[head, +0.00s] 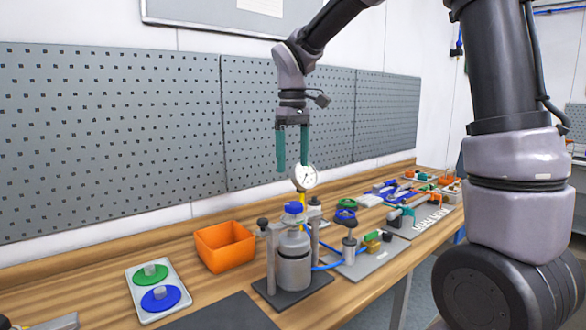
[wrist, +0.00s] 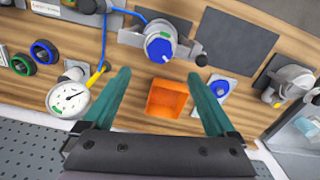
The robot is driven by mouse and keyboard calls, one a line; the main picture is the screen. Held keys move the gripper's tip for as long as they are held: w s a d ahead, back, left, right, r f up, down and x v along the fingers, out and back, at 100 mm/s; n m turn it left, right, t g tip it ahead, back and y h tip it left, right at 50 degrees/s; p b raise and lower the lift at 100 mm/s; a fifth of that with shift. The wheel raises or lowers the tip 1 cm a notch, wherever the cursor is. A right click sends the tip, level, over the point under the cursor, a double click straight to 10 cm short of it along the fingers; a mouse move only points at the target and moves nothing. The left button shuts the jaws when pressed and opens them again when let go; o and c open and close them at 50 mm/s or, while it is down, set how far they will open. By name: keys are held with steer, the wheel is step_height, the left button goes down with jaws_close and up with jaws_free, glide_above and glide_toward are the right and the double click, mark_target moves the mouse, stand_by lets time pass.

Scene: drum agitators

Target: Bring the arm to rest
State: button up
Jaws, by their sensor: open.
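My gripper (head: 293,150) hangs above the wooden bench with its two teal fingers pointing down. The fingers are apart and nothing shows between them. It is up in front of the grey pegboard, higher than the pressure gauge (head: 305,177) and the blue-capped vessel (head: 293,245). In the wrist view my gripper (wrist: 160,92) also has spread fingers, with the orange bin (wrist: 167,98) on the bench below, seen between them. The round gauge (wrist: 68,99) lies left of the left finger in that view, and the blue-capped vessel (wrist: 158,45) is above.
The orange bin (head: 225,246) stands left of the vessel. A pale plate with green and blue discs (head: 158,289) lies at the front left. Valves, blue hoses and tools line the bench to the right. The pegboard (head: 110,140) rises behind. The air around my gripper looks clear.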

steer(key=shift+d, duration=0.1)
steer(key=s+d+r+m+t+y, duration=0.1)
steer(key=s+d+r+m+t, duration=0.2)
steer(key=s+d+m, duration=0.3)
steer(key=s+d+r+m+t+y, duration=0.1)
steer(key=s+d+r+m+t, duration=0.2)
steer(key=s+d+m, duration=0.4)
steer(key=s+d+t, duration=0.1)
steer(key=s+d, duration=0.1)
steer(key=d, duration=0.3)
steer(key=shift+s+r, duration=0.25)
steer(key=shift+s, duration=0.1)
